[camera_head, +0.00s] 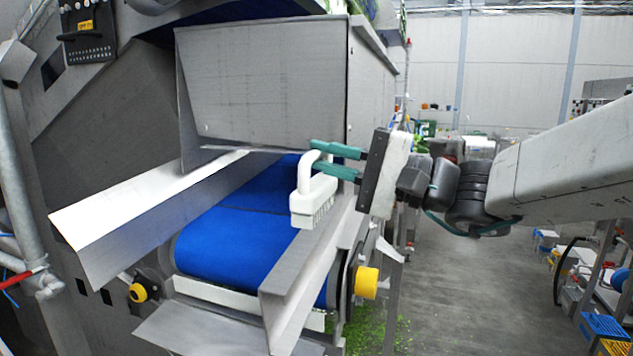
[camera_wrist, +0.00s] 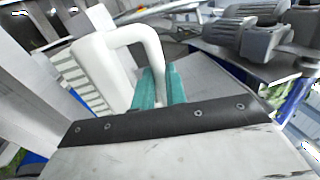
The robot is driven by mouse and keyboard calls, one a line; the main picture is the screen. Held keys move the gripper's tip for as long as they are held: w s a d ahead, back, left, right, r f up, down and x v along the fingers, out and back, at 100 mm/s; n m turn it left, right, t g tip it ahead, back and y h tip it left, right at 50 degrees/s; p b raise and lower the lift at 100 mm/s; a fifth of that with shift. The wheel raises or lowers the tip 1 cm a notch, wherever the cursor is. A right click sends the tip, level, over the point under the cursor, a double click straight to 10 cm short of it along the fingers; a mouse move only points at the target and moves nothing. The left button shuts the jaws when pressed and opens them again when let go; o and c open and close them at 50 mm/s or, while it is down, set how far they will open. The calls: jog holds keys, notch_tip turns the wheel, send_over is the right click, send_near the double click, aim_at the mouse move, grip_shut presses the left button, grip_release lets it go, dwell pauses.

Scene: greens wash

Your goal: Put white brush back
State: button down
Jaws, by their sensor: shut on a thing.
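The white brush (camera_head: 314,203) is held in the air above the right side of the blue conveyor belt (camera_head: 235,240). Its bristles point down and its looped handle is at the top. My gripper (camera_head: 318,158), with two green fingers, reaches in from the right and is shut on the brush handle. In the wrist view the brush (camera_wrist: 100,65) shows at the upper left, with its handle between the green fingers (camera_wrist: 158,88). The place where the brush belongs cannot be made out.
A grey metal hood (camera_head: 265,85) stands behind the brush. A slanted metal side plate (camera_head: 310,265) borders the belt on the right, close below the brush. A yellow knob (camera_head: 366,282) sticks out beside it. The floor (camera_head: 465,290) to the right is largely open.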

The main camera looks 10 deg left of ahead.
aim_at(330, 184)
jog(key=shift+w+a, duration=0.2)
jog(key=shift+a, duration=0.3)
jog(key=shift+w+a+f, duration=0.1)
jog(key=shift+a+f, duration=0.15)
jog(key=shift+f, duration=0.7)
jog(key=shift+w+a+f, duration=0.1)
jog(key=shift+a+f, duration=0.15)
jog(key=shift+f, duration=0.65)
jog(key=shift+f, duration=0.1)
jog(key=shift+f, duration=0.15)
jog(key=c, duration=1.4)
grip_release()
jog(key=shift+c, duration=0.2)
jog(key=shift+d+r, duration=0.25)
jog(key=v, duration=1.1)
jog(key=shift+d, duration=0.3)
